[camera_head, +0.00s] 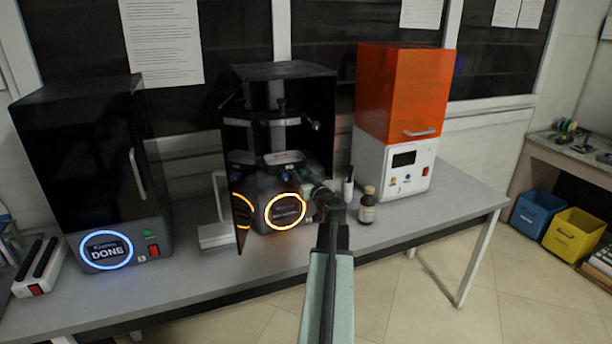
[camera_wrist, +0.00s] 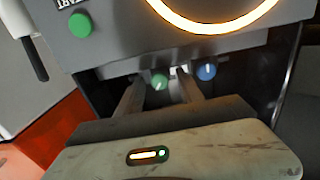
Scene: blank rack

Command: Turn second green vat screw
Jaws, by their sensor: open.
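The middle printer (camera_head: 285,207) has a lit orange ring and its dark cover stands open. Its lit ring also shows at the top of the wrist view (camera_wrist: 210,22). A green vat screw (camera_wrist: 158,82) shows in the wrist view below the printer's grey front edge, with a blue screw (camera_wrist: 206,72) to its right. My gripper (camera_wrist: 158,79) is open, with one finger on each side of the green screw. I cannot tell whether the fingers touch it. In the head view my gripper (camera_head: 318,192) is at the printer's right front, and my wrist hides the screw area.
A brown bottle (camera_head: 367,208) and a small white-and-black bottle (camera_head: 348,188) stand close to the right of my arm. An orange-covered printer (camera_head: 400,100) stands at the right, and a black printer reading DONE (camera_head: 85,170) at the left. The table's right front is clear.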

